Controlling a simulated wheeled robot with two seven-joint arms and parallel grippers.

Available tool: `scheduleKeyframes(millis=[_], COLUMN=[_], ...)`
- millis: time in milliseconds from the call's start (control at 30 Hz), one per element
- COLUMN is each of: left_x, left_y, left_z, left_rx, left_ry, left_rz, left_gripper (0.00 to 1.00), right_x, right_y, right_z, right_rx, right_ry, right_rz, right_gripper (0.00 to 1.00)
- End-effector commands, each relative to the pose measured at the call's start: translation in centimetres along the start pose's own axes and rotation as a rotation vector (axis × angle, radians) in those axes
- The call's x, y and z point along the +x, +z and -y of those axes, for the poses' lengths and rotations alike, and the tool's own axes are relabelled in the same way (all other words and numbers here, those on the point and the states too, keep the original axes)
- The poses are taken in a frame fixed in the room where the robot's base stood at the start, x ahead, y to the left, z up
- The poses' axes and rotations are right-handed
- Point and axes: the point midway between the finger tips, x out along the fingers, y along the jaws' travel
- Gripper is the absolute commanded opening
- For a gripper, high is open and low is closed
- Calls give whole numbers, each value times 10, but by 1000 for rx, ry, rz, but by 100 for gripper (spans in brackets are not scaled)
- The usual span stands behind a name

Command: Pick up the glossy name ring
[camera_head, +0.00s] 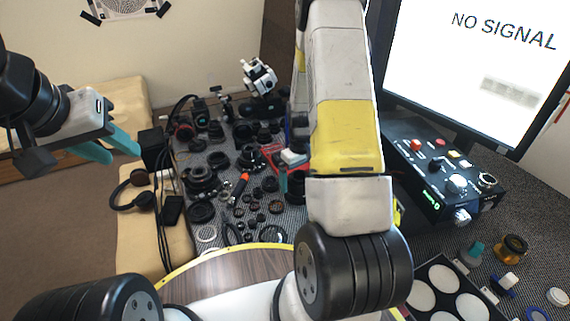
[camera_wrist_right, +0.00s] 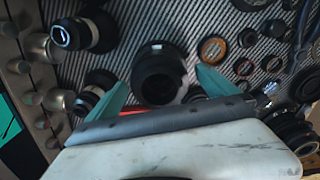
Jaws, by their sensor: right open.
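Several small dark rings lie on the striped mat (camera_head: 290,221); I cannot tell for sure which is the glossy name ring. In the head view my right forearm hides most of that gripper; one teal finger shows. My left gripper (camera_head: 109,149) is open and empty, left of the mat, away from the rings.
Many lens parts crowd the mat. A red tray (camera_head: 270,155) lies behind my right arm. A control box (camera_head: 440,170) and monitor (camera_head: 480,60) stand at right. Headphones (camera_head: 140,190) lie at left. A black tray with white discs (camera_head: 445,290) is at the front right.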

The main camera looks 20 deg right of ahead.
Motion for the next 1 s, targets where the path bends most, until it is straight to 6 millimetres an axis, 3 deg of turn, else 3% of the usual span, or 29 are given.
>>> scheduleKeyframes(millis=[300, 600, 667, 867, 1000], left_x=[0, 0, 0, 0, 0], left_y=[0, 0, 0, 0, 0], left_z=[0, 0, 0, 0, 0], left_rx=[0, 0, 0, 0, 0], left_ry=[0, 0, 0, 0, 0], left_rz=[0, 0, 0, 0, 0], left_gripper=[36, 36, 36, 36, 36], right_x=[7, 7, 7, 6, -6], right_y=[0, 0, 0, -1, -1], right_z=[0, 0, 0, 0, -1], right_rx=[0, 0, 0, 0, 1], right_ry=[1, 1, 1, 1, 2], right_rz=[-2, -2, -2, -2, -4], right_gripper=[98, 41, 32, 32, 32])
